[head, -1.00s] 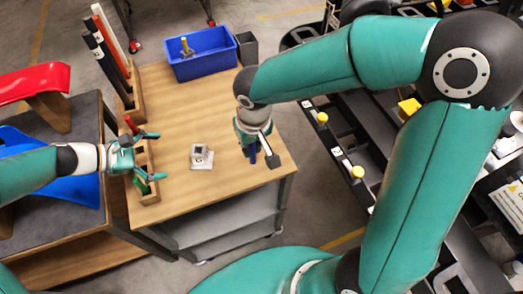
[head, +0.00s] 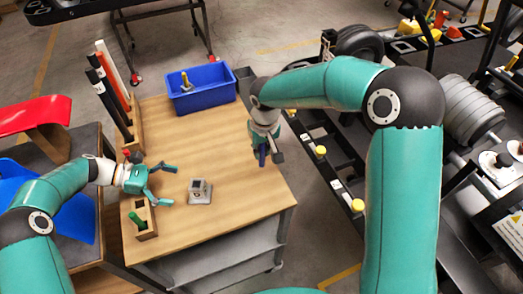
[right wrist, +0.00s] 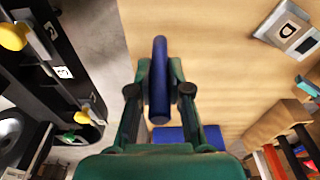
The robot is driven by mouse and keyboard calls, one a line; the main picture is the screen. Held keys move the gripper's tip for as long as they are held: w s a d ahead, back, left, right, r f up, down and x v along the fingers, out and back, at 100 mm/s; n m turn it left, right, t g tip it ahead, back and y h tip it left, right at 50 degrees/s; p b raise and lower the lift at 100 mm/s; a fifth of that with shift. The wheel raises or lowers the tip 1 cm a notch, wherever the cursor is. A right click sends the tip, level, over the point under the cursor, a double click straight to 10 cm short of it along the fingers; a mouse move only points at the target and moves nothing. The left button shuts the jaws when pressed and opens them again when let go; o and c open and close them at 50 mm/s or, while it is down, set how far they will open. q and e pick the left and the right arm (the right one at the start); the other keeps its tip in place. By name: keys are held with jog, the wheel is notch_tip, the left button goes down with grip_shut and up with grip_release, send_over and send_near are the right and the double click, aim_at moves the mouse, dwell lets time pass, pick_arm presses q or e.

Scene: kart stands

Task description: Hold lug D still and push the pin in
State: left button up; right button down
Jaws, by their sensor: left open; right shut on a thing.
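Lug D (head: 199,192) is a small grey block on a square base, standing on the wooden table (head: 225,140). Its face marked D also shows at the upper right of the right wrist view (right wrist: 288,30). My left gripper (head: 170,185) is open and empty, to the left of the lug and apart from it, fingers pointing at it. My right gripper (head: 267,157) is shut on a blue pin, a plain cylinder that shows clearly between the fingers in the right wrist view (right wrist: 159,80). The pin is to the right of the lug, clear of it.
A wooden holder (head: 152,230) with a green pin (head: 137,221) stands at the table's left edge. A blue bin (head: 202,88) is at the back. Long bars stand in a rack at the back left. A dark rack with yellow knobs (head: 358,205) lies right of the table.

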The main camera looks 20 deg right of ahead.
aim_at(195, 190)
pick_arm(q)
jog(key=x, duration=0.5)
pick_arm(e)
jog(key=shift+f, duration=0.15)
pick_arm(q)
jog(key=shift+b+x, duration=0.55)
jog(key=shift+x, duration=0.45)
pick_arm(e)
jog(key=shift+f, duration=0.3)
pick_arm(q)
jog(key=c, duration=1.7)
pick_arm(e)
jog(key=shift+s, duration=0.15)
jog(key=a+r+n, duration=0.2)
jog(key=a, duration=0.8)
jog(key=a+r+n, duration=0.3)
jog(key=a, duration=0.7)
jog(key=shift+w+y, duration=0.3)
jog(key=shift+w, duration=0.1)
